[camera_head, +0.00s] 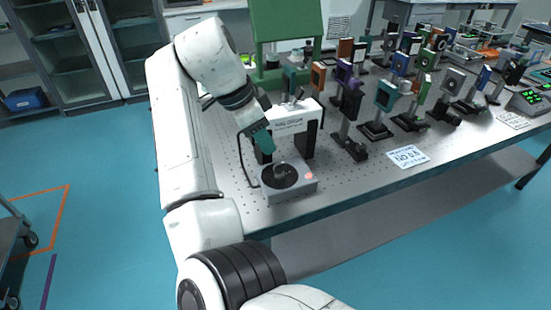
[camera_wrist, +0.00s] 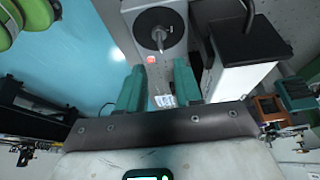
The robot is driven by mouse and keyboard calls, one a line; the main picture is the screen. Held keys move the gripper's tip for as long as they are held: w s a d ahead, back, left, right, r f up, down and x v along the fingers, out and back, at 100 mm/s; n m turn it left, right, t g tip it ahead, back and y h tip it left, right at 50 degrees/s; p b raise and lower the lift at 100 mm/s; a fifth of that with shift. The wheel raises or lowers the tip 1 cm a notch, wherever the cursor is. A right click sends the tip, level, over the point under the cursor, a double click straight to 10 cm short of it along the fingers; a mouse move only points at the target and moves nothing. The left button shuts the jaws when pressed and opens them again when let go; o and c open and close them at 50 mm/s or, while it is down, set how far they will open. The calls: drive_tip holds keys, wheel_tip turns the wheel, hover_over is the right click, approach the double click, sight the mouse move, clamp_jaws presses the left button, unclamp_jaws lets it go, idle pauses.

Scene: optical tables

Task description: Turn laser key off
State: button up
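The laser key unit is a light grey box (camera_head: 304,187) on the near edge of the optical table. It has a black round dial with an upright key (camera_head: 280,171) in the middle and a red light (camera_head: 309,176) at its right. In the wrist view the key (camera_wrist: 158,38) points up from the black disc (camera_wrist: 168,20), beyond my fingers. My gripper (camera_head: 264,140) is above and behind the box in the head view. In the wrist view its two green fingers (camera_wrist: 158,88) are apart with nothing between them. They do not touch the key.
A white and black bridge-shaped instrument (camera_head: 296,118) stands right behind the box, close to my gripper. Several optics mounts (camera_head: 350,110) crowd the table to the right. A white label card (camera_head: 408,156) lies near the front edge. The perforated table top (camera_head: 345,185) is bare right of the box.

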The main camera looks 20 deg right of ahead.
sight(279, 164)
drive_tip(key=x, duration=0.9)
clamp_jaws()
